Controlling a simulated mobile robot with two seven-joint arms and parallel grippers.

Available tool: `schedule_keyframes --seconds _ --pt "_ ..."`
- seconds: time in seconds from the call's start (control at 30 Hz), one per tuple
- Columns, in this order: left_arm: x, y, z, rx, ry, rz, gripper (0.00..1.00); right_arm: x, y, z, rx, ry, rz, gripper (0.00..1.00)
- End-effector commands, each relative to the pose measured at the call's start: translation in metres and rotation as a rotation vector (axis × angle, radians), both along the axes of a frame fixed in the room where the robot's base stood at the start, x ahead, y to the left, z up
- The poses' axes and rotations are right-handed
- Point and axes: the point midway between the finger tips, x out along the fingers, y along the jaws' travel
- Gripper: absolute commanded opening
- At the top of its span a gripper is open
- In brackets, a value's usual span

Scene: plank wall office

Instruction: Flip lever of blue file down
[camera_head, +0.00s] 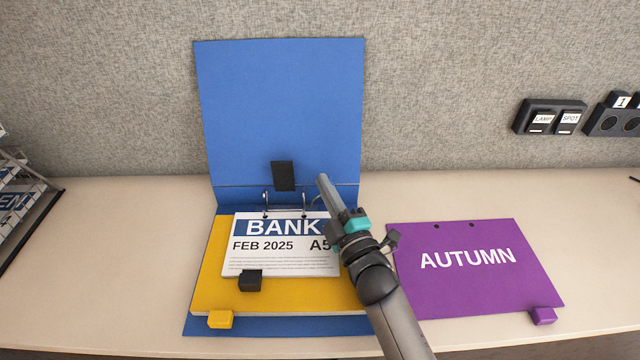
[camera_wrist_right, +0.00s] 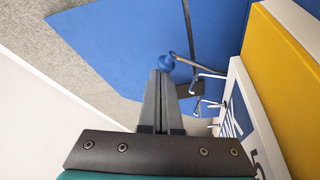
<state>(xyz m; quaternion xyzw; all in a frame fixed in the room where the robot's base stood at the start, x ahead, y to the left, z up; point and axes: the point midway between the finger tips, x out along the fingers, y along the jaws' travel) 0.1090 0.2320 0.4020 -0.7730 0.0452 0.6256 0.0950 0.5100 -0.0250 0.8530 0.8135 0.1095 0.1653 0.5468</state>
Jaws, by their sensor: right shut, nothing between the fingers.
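The blue file (camera_head: 280,100) lies open, its cover standing against the wall panel. Its metal rings (camera_head: 265,203) rise at the top edge of a white BANK sheet (camera_head: 270,258). In the right wrist view, the lever's round blue knob (camera_wrist_right: 167,62) sits on a thin metal rod, right at the fingertips; I cannot tell whether they touch. My right gripper (camera_head: 322,180) is shut and empty, beside the rings; its closed fingers show in the wrist view (camera_wrist_right: 162,78). The lever is hidden behind the gripper in the head view. My left gripper is not in view.
A yellow sheet (camera_head: 215,270) lies under the BANK sheet. A black plate (camera_head: 283,176) stands above the rings. A purple AUTUMN sheet (camera_head: 480,275) lies to the right. Switches (camera_head: 550,116) are on the wall. A dark rack (camera_head: 25,210) stands at left. The desk (camera_head: 130,240) is clear left of the file.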

Motion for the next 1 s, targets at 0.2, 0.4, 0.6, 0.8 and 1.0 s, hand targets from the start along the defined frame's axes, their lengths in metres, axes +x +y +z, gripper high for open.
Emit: schedule_keyframes --seconds 0.2,0.4,0.6,0.8,1.0 --pt "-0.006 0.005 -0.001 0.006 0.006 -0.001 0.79 0.0 -0.014 -0.007 0.0 0.001 -0.001 0.0" --pt "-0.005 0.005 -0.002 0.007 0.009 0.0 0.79 0.0 -0.021 -0.012 0.0 0.001 -0.001 0.0" --pt "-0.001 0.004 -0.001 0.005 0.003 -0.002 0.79 0.0 -0.025 -0.014 0.001 0.001 0.0 0.0" --pt "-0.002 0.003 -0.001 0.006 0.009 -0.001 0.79 0.0 -0.026 -0.015 0.001 0.0 0.0 0.0" --pt "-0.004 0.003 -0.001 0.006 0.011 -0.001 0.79 0.0 -0.026 -0.014 0.0 0.0 0.0 0.0"
